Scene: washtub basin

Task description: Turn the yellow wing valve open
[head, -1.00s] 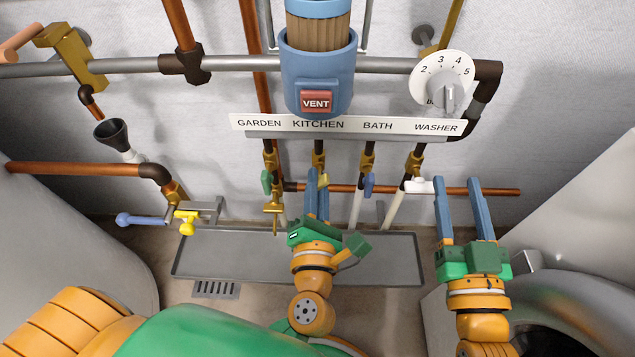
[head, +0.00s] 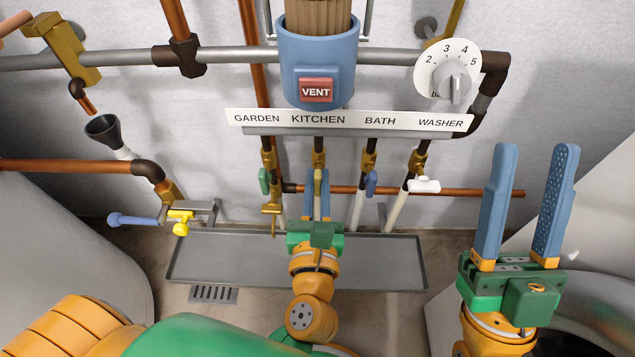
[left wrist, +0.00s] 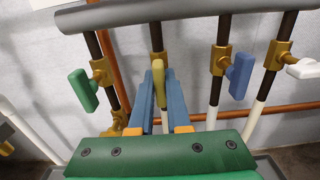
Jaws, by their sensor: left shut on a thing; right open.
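A yellow wing handle (left wrist: 158,82) stands between the blue fingers of my left gripper in the left wrist view, on the pipe under the KITCHEN label (head: 318,119). My left gripper (head: 318,178) is shut on this handle, and its fingers (left wrist: 161,78) hide its sides. My right gripper (head: 536,152) is open and empty at the right, in front of the wall and apart from the valves.
A green handle (left wrist: 83,90) is left of my left gripper, a blue handle (left wrist: 240,76) and a white handle (head: 424,185) right of it. A grey tray (head: 210,262) lies below; a dial (head: 447,68) is upper right.

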